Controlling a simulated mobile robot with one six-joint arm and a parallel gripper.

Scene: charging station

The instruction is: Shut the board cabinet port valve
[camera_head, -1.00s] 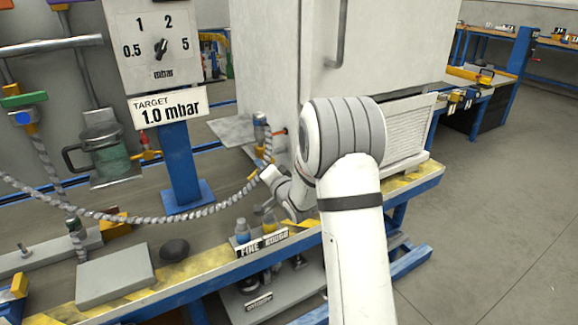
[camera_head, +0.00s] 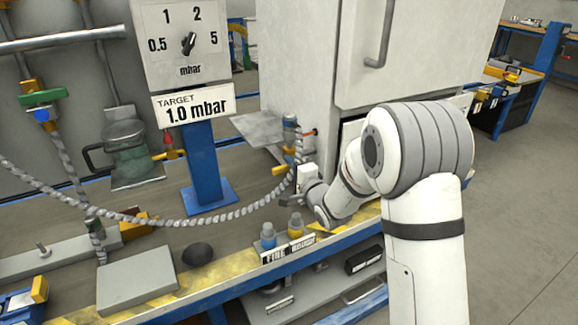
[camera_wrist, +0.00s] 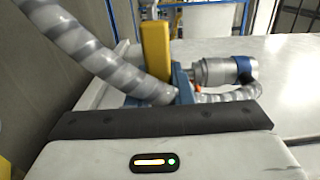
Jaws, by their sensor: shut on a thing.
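The port valve (camera_head: 289,150) sits low at the left side of the pale cabinet (camera_head: 300,85), with a grey ribbed hose (camera_head: 235,212) running to it. Its yellow handle (camera_head: 279,170) shows beside my gripper (camera_head: 297,181). In the wrist view the yellow handle (camera_wrist: 155,48) stands upright straight ahead of my gripper, between blue parts, and the gripper looks shut on it. The jaw contact is mostly hidden behind the gripper's dark front edge. The hose (camera_wrist: 95,55) passes close on the left. A silver and blue fitting (camera_wrist: 222,70) lies just right of the handle.
A dial box (camera_head: 180,45) with a "TARGET 1.0 mbar" sign (camera_head: 193,103) stands on a blue post left of my gripper. A green jar (camera_head: 127,150) stands farther left.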

